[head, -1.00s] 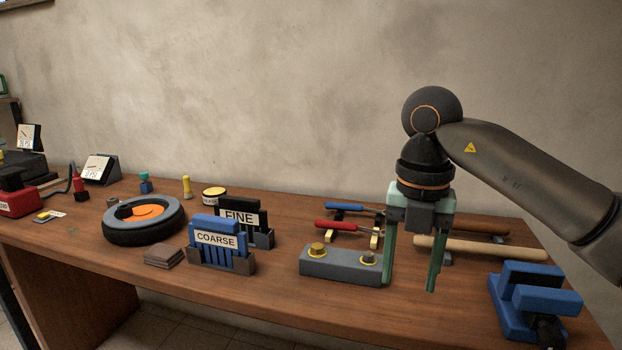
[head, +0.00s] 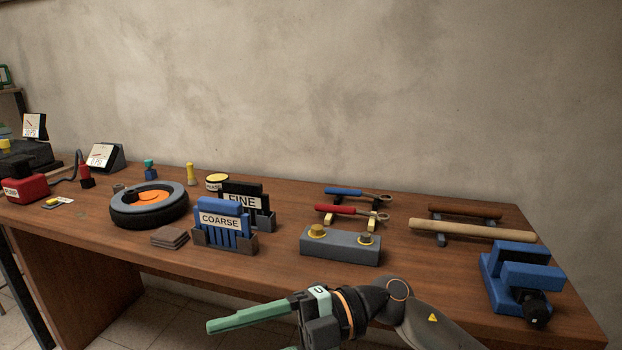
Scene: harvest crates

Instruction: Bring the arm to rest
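My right gripper (head: 243,339) is low in the middle of the head view, in front of the bench's front edge. Its arm comes in from the lower right. Its green fingers point left; the upper finger shows whole, and the lower one is mostly cut off by the frame's bottom edge. A gap shows between them, with nothing held in it. My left gripper is not in view.
The wooden bench (head: 275,272) holds a grey block with two yellow-ringed knobs (head: 340,246), a COARSE holder (head: 240,243), a tyre (head: 135,217), red- and blue-handled tools, a pale rod (head: 470,231) and a blue vise (head: 510,290). Floor shows at lower left.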

